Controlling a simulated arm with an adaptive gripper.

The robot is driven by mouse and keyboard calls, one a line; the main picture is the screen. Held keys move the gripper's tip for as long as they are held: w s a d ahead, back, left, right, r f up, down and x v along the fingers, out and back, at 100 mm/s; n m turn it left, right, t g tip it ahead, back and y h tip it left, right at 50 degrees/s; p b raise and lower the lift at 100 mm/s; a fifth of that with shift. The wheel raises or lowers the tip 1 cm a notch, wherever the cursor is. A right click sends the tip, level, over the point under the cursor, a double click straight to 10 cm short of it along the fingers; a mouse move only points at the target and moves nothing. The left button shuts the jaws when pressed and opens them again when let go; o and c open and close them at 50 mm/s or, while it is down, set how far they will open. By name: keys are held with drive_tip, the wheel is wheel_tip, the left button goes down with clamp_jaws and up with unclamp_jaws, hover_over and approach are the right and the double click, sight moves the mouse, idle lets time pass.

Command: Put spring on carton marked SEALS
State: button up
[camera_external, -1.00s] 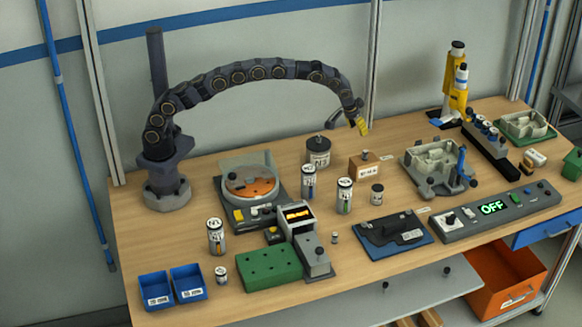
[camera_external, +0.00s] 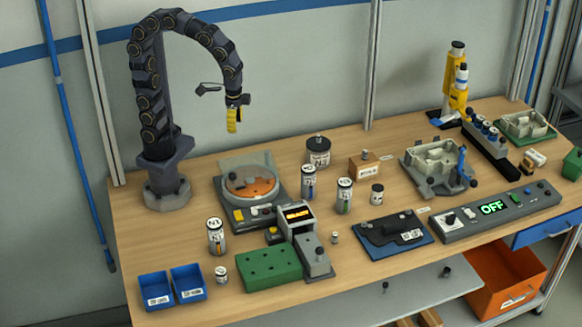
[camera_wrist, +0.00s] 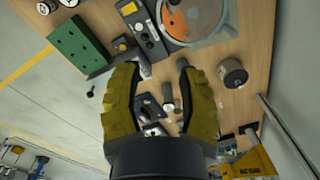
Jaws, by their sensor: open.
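The brown carton (camera_external: 361,170) stands on the bench right of centre in the external view. It has a white label too small to read, so I cannot confirm SEALS. A small silvery piece (camera_external: 364,155) is upright on top of the carton. It may be the spring, but it is too small to tell. My gripper (camera_external: 233,121) has yellow fingers and hangs high above the back of the bench, well left of the carton. In the wrist view my gripper (camera_wrist: 160,72) is open, with nothing held between its fingers.
Several labelled canisters stand around the carton, including a large one with a knob (camera_external: 318,151). The turntable device (camera_external: 250,183) is below my gripper. A grey fixture (camera_external: 436,165) stands right of the carton. Blue bins (camera_external: 188,282) are front left.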

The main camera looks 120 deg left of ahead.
drive_tip(key=s+d+f+m, duration=0.1)
drive_tip(key=s+d, duration=0.1)
drive_tip(key=s, duration=0.5)
drive_tip(key=s+d+m+g, duration=0.1)
drive_tip(key=s+d, duration=0.1)
drive_tip(key=s, duration=0.5)
drive_tip(key=shift+s+f+m, duration=0.4)
drive_tip(key=shift+f+g, duration=0.15)
drive_tip(key=shift+g, duration=0.15)
idle(0.7)
idle(0.4)
